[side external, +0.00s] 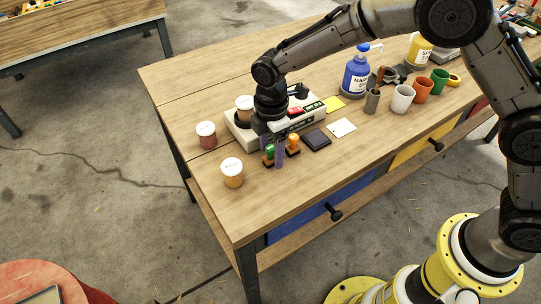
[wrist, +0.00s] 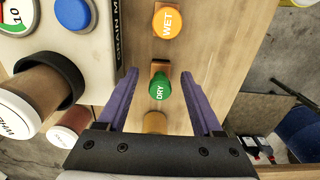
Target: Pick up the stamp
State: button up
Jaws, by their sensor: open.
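Two stamps stand on the wooden table. One has a round green knob marked DRY (wrist: 159,90); it also shows in the side view (side external: 269,151). The other has an orange knob marked WET (wrist: 167,23) and stands to its right in the side view (side external: 293,142). My gripper (wrist: 159,74) has two purple fingers, spread apart and pointing down in the side view (side external: 271,162). The green stamp appears between the fingers in the wrist view, with a gap on each side. Whether the fingertips reach down to its knob height is hard to tell.
A white grain meter (side external: 303,127) stands just behind the stamps, close to my gripper. Lidded jars (side external: 232,176) (side external: 206,138) stand at left. A dark ink pad (side external: 315,139) and white card (side external: 343,127) lie to the right. Cups (side external: 402,99) and a blue bottle (side external: 355,77) are farther right.

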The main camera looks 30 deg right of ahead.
jog(key=shift+f, duration=0.6)
grip_shut()
jog(key=shift+r, duration=0.1)
jog(key=shift+r, duration=0.55)
jog(key=s+d+r, duration=0.6)
jog(key=s+r, duration=0.5)
jog(key=s, duration=0.1)
jog(key=shift+s+d+r, duration=0.2)
jog(key=shift+s+r, duration=0.05)
jog(key=shift+r, duration=0.1)
